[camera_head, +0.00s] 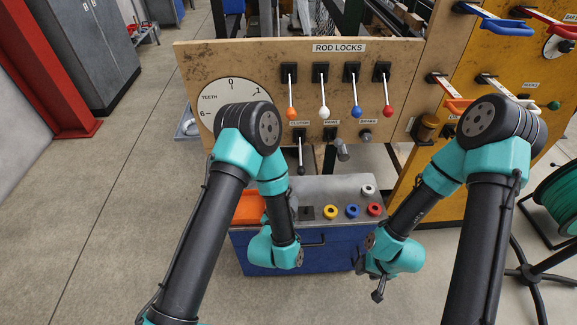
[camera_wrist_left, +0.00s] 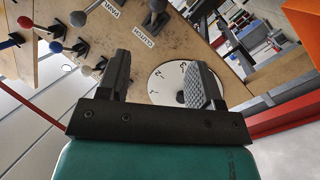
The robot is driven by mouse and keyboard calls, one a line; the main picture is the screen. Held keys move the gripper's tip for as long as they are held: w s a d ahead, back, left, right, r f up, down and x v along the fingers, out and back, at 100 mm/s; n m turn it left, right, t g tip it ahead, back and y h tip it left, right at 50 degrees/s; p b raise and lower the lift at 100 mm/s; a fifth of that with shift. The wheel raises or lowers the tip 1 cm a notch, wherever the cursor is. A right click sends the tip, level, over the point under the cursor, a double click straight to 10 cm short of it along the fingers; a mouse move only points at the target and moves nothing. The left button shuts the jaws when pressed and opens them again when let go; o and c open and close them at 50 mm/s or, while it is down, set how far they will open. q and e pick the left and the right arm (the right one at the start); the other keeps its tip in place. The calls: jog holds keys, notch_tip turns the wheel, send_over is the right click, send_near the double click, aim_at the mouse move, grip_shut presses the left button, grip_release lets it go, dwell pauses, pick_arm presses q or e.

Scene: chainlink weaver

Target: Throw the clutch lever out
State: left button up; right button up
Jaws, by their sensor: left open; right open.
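The clutch lever (camera_head: 300,156) hangs under its CLUTCH label on the wooden board (camera_head: 235,52); its dark knob points down. In the left wrist view, rotated, its black plate (camera_wrist_left: 157,20) and label show beyond the fingers. My left gripper (camera_wrist_left: 163,72) is open and empty there, apart from the lever, with the numbered dial behind the fingers. In the head view my own left arm hides that gripper. My right gripper (camera_head: 379,288) is open and empty, low in front of the blue cabinet's right side, away from the lever.
Rod-lock levers (camera_head: 323,112) with orange, white, blue and red knobs hang above. The pawl lever (camera_head: 342,152) and brake knob (camera_head: 365,135) are right of the clutch. The blue cabinet (camera_head: 318,258) below carries coloured rings and an orange tray (camera_head: 248,207).

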aim_at(300, 167)
pick_arm(q)
jog(key=shift+r, duration=0.25)
jog(key=shift+d, duration=0.1)
jog(key=x, duration=1.7)
jog(key=shift+w+r, duration=0.25)
jog(key=shift+r, duration=0.05)
jog(key=shift+c, duration=0.3)
grip_shut()
